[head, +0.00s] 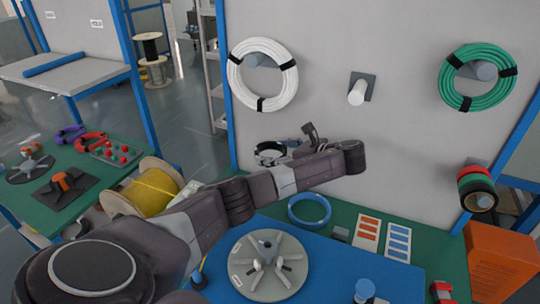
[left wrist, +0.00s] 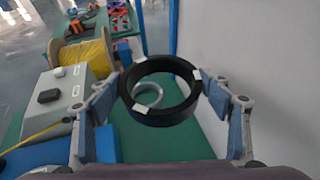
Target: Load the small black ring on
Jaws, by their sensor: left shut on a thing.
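The small black ring with white bands (left wrist: 129,86) is between the two fingers of my left gripper (left wrist: 160,88), which touch its opposite sides, in the left wrist view. In the head view the ring (head: 260,158) shows in front of the grey wall, partly hidden by my left gripper (head: 278,152) and wrist. A bare white peg on a dark plate (head: 357,93) sticks out of the wall, up and to the right of the ring. My right gripper is not in view.
A white coil (head: 234,76) and a green coil (head: 447,87) hang on the wall on either side of the peg. Several coloured rolls (head: 476,188) sit on a lower right peg. Below are a blue ring (head: 292,212) and a grey disc with spokes (head: 247,284).

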